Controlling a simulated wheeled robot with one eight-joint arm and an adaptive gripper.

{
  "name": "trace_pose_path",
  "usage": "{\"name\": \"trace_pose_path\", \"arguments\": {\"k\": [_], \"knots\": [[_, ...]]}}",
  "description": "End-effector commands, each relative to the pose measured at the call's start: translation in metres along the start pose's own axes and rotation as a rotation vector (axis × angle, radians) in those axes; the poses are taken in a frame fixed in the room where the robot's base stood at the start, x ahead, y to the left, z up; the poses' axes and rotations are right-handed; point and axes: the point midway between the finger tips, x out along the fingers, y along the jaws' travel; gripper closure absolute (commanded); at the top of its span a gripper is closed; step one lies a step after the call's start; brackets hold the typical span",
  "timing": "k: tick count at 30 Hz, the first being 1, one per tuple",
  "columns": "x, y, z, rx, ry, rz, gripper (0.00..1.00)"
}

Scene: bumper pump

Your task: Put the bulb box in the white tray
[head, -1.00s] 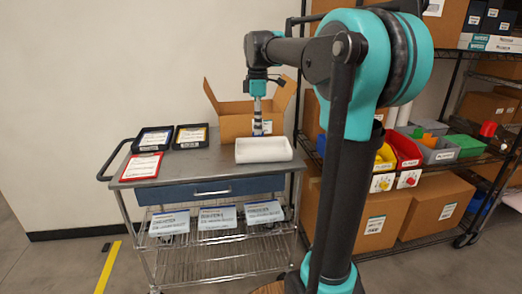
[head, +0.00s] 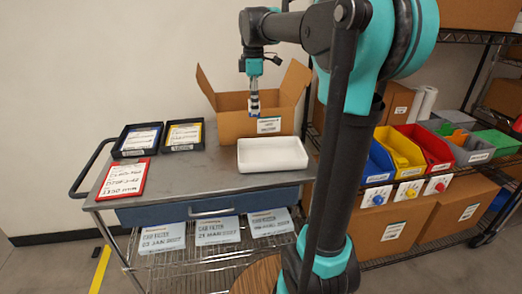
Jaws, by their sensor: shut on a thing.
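The white tray (head: 272,158) stands on the grey cart top at its right side, in front of the cardboard box, and looks empty. My gripper (head: 254,97) points down above and behind the tray, in front of or over the open cardboard box; the exact depth is hard to tell. It is shut on a small white and blue box (head: 254,109), which seems to be the bulb box. Its label is too small to read, and the fingers partly hide it.
The open cardboard box (head: 230,126) stands at the back right with raised flaps. Two black trays (head: 138,153) and a red-framed card (head: 124,178) lie on the left. The cart top (head: 207,178) is clear in the middle. Colored bins (head: 401,153) fill the shelf at right.

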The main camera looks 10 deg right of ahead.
Motion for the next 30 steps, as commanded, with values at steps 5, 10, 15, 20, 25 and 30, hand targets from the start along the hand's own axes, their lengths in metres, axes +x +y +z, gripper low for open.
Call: {"name": "trace_pose_path", "arguments": {"k": [5, 10, 15, 20, 25, 30], "knots": [[0.044, 0.000, 0.000, 0.000, 0.000, 0.000, 0.95], [0.086, 0.000, 0.000, 0.000, 0.000, 0.000, 0.95], [0.121, 0.000, 0.000, 0.000, 0.000, 0.000, 0.95], [0.139, 0.000, 0.000, 0.000, 0.000, 0.000, 0.95], [0.154, 0.000, 0.000, 0.000, 0.000, 0.000, 0.95], [0.175, 0.000, 0.000, 0.000, 0.000, 0.000, 0.95]]}}
